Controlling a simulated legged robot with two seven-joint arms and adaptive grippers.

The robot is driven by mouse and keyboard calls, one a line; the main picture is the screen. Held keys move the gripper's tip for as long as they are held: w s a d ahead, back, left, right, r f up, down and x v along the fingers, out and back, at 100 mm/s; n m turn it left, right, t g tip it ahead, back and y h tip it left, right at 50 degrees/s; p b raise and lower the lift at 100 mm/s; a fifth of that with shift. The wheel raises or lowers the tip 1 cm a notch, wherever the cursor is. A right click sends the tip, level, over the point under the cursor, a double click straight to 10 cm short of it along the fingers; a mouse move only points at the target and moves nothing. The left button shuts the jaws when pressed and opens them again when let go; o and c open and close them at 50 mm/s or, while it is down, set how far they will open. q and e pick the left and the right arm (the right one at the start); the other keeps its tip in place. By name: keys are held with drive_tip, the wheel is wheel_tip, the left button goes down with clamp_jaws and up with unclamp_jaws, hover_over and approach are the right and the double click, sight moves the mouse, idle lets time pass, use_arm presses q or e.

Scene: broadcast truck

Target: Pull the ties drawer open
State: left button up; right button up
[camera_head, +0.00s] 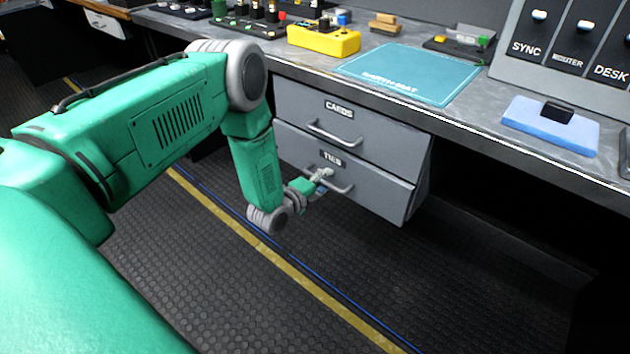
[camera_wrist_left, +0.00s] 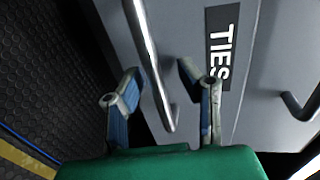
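The ties drawer (camera_head: 377,196) is the lower grey drawer under the desk, with a TIES label and a metal bar handle (camera_head: 340,188). From here I cannot tell whether it stands slightly out from the cabinet. My left gripper (camera_head: 320,178) is at this handle, the arm reaching down from the desk edge. In the left wrist view, its two blue-padded fingers are spread on either side of the handle bar (camera_wrist_left: 152,65), with gaps visible, so it is open around the bar. The TIES label (camera_wrist_left: 222,45) is beside the fingers. My right gripper is not in view.
The cards drawer (camera_head: 375,135) is shut above, its handle (camera_head: 335,133) close to my wrist. The desk (camera_head: 480,118) overhangs the drawers and holds a teal mat (camera_head: 410,73), a yellow box (camera_head: 323,39) and a blue pad (camera_head: 550,128). The floor (camera_head: 270,300) before the drawers is clear.

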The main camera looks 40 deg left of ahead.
use_arm(q)
drive_tip(key=v, duration=1.1)
drive_tip(key=shift+s+a+f, duration=0.2)
